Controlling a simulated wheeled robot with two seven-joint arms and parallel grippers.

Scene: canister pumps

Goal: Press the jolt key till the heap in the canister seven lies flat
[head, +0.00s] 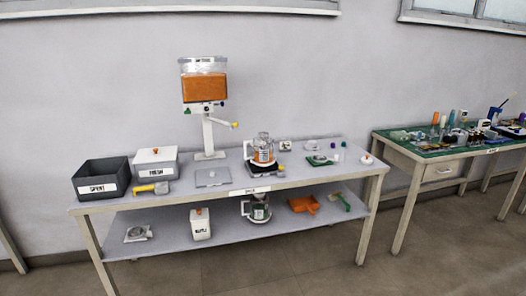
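A small pale box with dark marks (285,146) stands just behind and right of the canister. I cannot tell which part is the jolt key. Neither of my grippers is in view.
A dark SPENT bin (101,180), a FRESH box (155,162) and a flat grey plate (212,178) lie left. Small items sit right. A cluttered green-topped bench (430,152) stands farther right.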

